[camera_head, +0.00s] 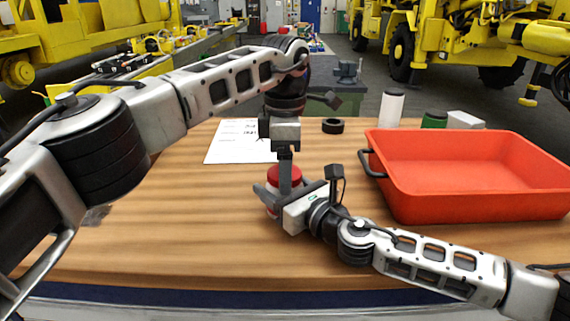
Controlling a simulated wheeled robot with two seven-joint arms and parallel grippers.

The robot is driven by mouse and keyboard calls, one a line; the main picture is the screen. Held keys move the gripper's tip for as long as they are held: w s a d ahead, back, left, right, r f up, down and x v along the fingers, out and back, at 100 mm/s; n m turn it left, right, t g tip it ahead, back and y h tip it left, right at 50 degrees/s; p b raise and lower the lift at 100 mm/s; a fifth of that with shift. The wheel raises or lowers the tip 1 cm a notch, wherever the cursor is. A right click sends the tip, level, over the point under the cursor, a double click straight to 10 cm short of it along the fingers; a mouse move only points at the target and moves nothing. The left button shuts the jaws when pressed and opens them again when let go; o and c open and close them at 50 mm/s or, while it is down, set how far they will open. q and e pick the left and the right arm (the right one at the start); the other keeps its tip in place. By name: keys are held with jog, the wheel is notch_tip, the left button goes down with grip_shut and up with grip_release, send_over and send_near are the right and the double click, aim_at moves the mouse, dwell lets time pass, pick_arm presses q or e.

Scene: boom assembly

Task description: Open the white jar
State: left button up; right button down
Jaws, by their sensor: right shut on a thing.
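A jar with a red lid (285,175) stands upright on the wooden table near the middle; its body is mostly hidden by my grippers. My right gripper (276,194) comes in from the right, low over the table, and is shut on the jar's body. My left gripper (285,180) points straight down from above at the red lid, its fingers overlapping the lid in the picture. The fingers are seen edge-on, so I cannot tell whether they are open or shut, or whether they touch the lid.
A large red tray (482,205) with a dark handle stands on the right. Behind are a white container (389,108) with a dark lid, a green-topped item (434,120), a white box (466,120), a black ring (333,126) and a paper sheet (232,141). The front table is clear.

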pick_arm(q)
jog(key=shift+r, duration=2.3)
jog(key=shift+c, duration=0.2)
jog(key=shift+s+r+m, duration=0.15)
jog(key=shift+r+m, duration=0.3)
jog(key=shift+m, duration=0.55)
notch_tip(320, 180, up, 2)
jog(key=m, duration=0.2)
jog(key=shift+r+m, duration=0.15)
jog(key=shift+m, duration=0.15)
jog(key=shift+f, duration=3.9)
jog(key=c, duration=1)
jog(key=shift+n, duration=1.7)
jog(key=shift+c, duration=0.2)
jog(key=o, duration=1.1)
